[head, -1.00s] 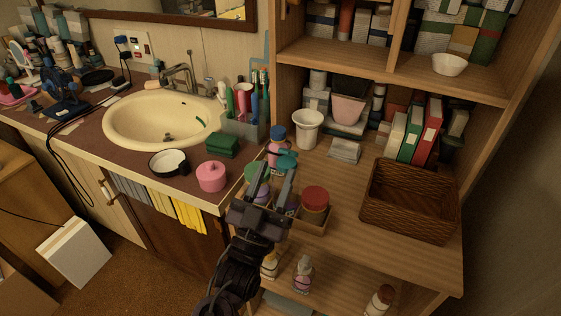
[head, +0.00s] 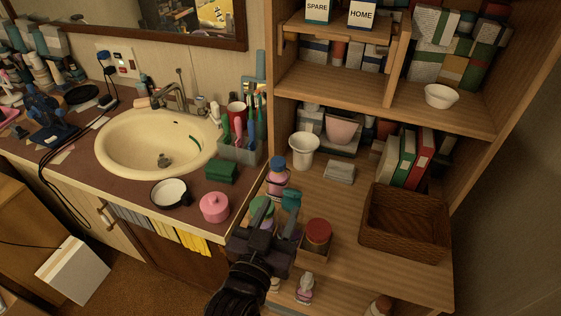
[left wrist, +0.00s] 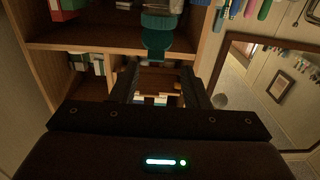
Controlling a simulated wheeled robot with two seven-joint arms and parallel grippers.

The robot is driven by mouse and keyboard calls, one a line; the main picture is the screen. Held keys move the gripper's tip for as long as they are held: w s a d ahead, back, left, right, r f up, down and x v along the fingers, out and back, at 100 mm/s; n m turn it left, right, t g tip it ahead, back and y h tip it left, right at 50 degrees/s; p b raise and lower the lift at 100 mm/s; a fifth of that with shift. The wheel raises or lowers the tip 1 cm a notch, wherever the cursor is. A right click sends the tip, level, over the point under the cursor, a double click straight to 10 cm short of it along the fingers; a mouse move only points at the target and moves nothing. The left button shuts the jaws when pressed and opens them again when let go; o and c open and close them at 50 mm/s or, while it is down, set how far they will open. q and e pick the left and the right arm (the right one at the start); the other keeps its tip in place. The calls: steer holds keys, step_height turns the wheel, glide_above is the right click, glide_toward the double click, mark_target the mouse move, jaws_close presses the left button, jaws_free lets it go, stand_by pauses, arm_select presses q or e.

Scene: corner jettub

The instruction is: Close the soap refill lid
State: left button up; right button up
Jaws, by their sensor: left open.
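A teal lid or cap (head: 291,200) shows just beyond my left gripper (head: 274,228) in the head view, among containers in a small tray on the wooden unit. It looks like the soap refill's lid, but its bottle is mostly hidden. In the left wrist view a teal cap-like part (left wrist: 160,38) is at the top centre, beyond the fingers (left wrist: 160,82). My left gripper is open, with nothing visible between its fingers. Whether the teal part touches a finger cannot be told. My right gripper is not in view.
A pink bottle with a blue cap (head: 277,178) stands behind the tray; a red-lidded jar (head: 318,236) is to its right. A wicker basket (head: 405,222), white cup (head: 303,150) and pink pot (head: 214,207) stand around. Clear shelf top lies between the tray and basket.

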mark_target(292, 191)
arm_select(q)
steer(key=shift+w+d+r, duration=0.1)
steer(key=shift+w+d, duration=0.15)
steer(key=shift+w, duration=0.05)
steer(key=p+x, duration=0.1)
steer(key=x, duration=0.5)
steer(key=shift+w+d, duration=0.2)
steer(key=shift+w, duration=0.1)
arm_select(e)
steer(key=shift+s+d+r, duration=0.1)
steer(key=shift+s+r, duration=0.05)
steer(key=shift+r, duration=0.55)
arm_select(q)
steer(key=shift+c, duration=0.4)
